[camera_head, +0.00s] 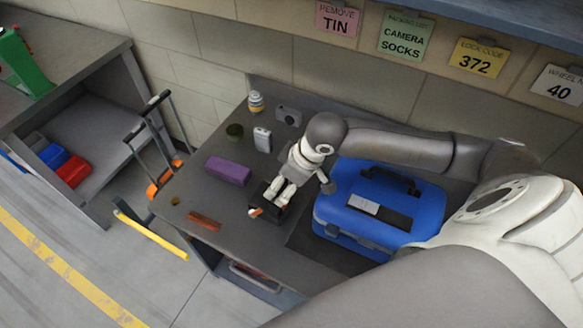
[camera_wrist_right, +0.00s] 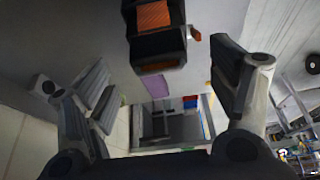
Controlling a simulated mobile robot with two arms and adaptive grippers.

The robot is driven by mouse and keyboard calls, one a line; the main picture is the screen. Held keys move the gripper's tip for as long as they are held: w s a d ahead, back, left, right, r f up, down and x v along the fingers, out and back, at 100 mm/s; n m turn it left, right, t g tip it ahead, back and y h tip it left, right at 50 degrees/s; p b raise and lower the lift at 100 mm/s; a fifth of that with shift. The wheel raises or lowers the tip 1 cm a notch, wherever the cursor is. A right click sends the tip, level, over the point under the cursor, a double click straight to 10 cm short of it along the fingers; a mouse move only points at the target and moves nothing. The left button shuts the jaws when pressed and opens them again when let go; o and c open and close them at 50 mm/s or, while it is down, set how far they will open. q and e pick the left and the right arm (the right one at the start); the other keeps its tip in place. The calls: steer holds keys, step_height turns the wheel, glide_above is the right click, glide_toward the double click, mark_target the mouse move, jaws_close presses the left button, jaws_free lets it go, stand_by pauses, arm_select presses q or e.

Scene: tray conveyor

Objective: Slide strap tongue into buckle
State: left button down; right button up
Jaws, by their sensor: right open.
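My right gripper (camera_head: 276,200) is over the dark table, its fingers pointing down at a small black block (camera_head: 268,213), which looks like the buckle. A small orange end (camera_head: 256,212) sticks out on the block's left side. In the right wrist view the fingers (camera_wrist_right: 165,92) are spread apart. The black block (camera_wrist_right: 158,50) shows at the top of that view, with an orange piece (camera_wrist_right: 153,15) in it. I cannot tell if the fingers touch the block. A flat red-brown strip (camera_head: 204,221) lies to the left; I cannot tell if it is the strap tongue. My left gripper is not in view.
A blue case (camera_head: 412,210) stands right of the gripper. A purple box (camera_head: 228,170), a white device (camera_head: 262,139), a grey camera (camera_head: 288,116), a dark green cup (camera_head: 234,131) and a yellow-white jar (camera_head: 255,101) stand further back. The table's left front area is mostly clear.

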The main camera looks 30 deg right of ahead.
steer(key=x, duration=0.4)
steer(key=shift+w, duration=0.15)
steer(key=shift+w+a+f, duration=0.1)
steer(key=shift+f, duration=0.45)
steer(key=shift+c, duration=0.7)
steer(key=c, duration=1)
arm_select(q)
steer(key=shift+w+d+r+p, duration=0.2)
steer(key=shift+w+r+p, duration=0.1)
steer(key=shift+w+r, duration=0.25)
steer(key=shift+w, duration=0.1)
arm_select(e)
steer(key=shift+r, duration=0.2)
